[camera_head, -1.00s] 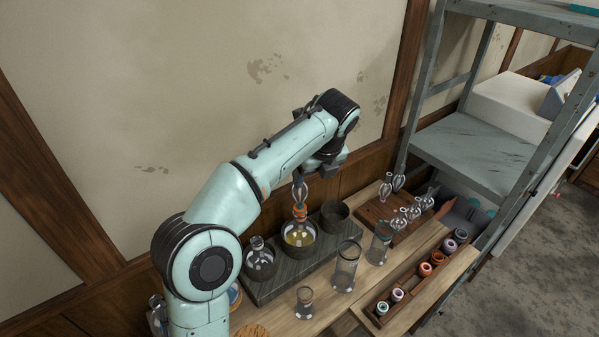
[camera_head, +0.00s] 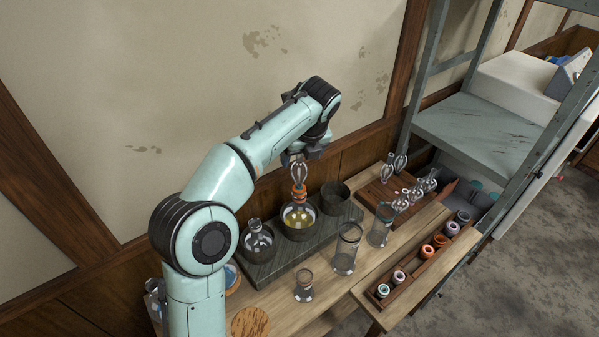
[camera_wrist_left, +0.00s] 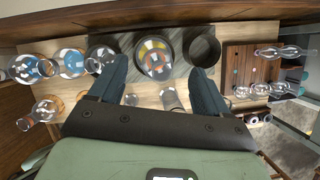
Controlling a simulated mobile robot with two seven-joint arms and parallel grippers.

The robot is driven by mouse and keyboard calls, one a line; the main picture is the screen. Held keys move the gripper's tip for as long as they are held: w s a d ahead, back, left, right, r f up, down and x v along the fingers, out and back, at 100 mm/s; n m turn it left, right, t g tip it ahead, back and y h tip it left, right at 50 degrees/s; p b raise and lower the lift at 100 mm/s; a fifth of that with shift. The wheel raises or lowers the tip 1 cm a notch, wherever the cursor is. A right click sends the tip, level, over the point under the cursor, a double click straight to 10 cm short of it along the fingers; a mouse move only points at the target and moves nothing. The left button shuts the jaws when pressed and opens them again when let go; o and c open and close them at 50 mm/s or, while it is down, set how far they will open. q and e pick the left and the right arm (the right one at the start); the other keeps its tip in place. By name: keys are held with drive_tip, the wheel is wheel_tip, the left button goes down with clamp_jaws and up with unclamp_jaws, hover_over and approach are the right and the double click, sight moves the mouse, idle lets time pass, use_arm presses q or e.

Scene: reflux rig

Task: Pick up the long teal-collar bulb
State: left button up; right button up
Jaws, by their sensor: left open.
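Several clear glass bulbs stand or lie around the wooden rack board (camera_head: 372,197) at the right of the bench. Two long ones (camera_head: 388,168) are at its back left; their collar colours are too small to tell. In the left wrist view the bulbs lie at the right, including a long one (camera_wrist_left: 280,52). Another bulb (camera_head: 298,172) with an orange collar stands upright in the flask (camera_head: 298,216) of yellow liquid. My left gripper (camera_wrist_left: 160,72) is open and empty above the bench, near that flask, apart from the rack bulbs. My right gripper is not in view.
A dark block (camera_head: 262,272) carries the flasks and an empty dark cup (camera_head: 334,192). Glass jars (camera_head: 346,250) stand in front. A tray (camera_head: 405,284) of coloured collars lies along the front right. A grey metal shelf (camera_head: 480,128) rises at the right.

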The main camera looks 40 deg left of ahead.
sight(298, 162)
use_arm(q)
drive_tip(key=b+x, duration=0.1)
drive_tip(key=x, duration=0.3)
drive_tip(key=shift+a+f, duration=0.1)
drive_tip(key=shift+f, duration=0.15)
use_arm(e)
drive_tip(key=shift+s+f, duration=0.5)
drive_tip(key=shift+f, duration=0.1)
use_arm(q)
drive_tip(key=c, duration=1)
drive_tip(key=shift+o, duration=0.2)
drive_tip(key=shift+r, duration=0.1)
drive_tip(key=shift+r, duration=0.1)
wheel_tip(298, 162, up, 10)
drive_tip(key=p, duration=0.3)
drive_tip(key=shift+w+p, duration=0.15)
drive_tip(key=shift+p, duration=0.2)
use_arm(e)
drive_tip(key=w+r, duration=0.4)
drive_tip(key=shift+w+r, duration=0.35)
use_arm(q)
drive_tip(key=shift+s, duration=0.2)
drive_tip(key=shift+f, duration=0.2)
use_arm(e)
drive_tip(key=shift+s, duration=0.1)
